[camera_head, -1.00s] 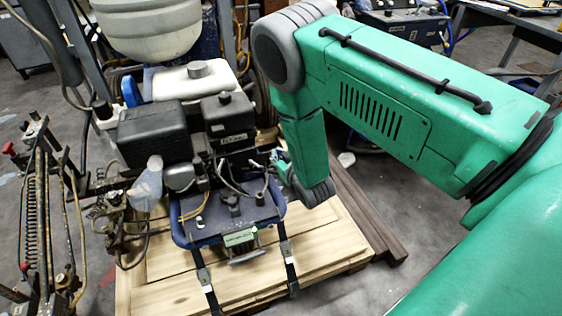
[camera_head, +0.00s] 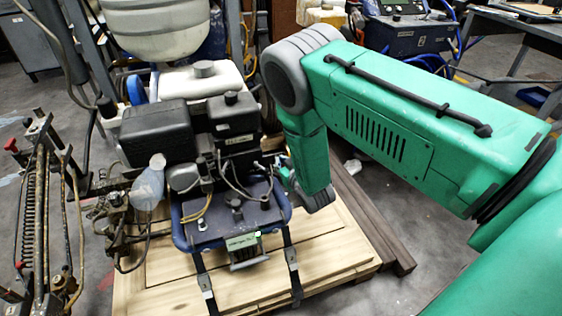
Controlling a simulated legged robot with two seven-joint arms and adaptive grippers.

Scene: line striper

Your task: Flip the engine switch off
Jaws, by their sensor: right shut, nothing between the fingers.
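The line striper's engine (camera_head: 155,130) is a black and grey unit with a white tank (camera_head: 205,80) behind it, mounted on a blue frame. The engine switch is too small to make out. My right arm comes in from the right and bends down beside the engine's right side. My right gripper (camera_head: 281,172) is small in view, shut and empty, close to the right edge of the blue frame and the engine. I cannot tell whether it touches anything. My left gripper is not in view.
The striper stands on a wooden pallet (camera_head: 325,250), with straps (camera_head: 291,268) at its front. Dark beams (camera_head: 375,220) lie to its right. Springs and rods (camera_head: 45,200) stand at the left. A blue machine (camera_head: 405,35) and a table (camera_head: 510,30) are at the back right.

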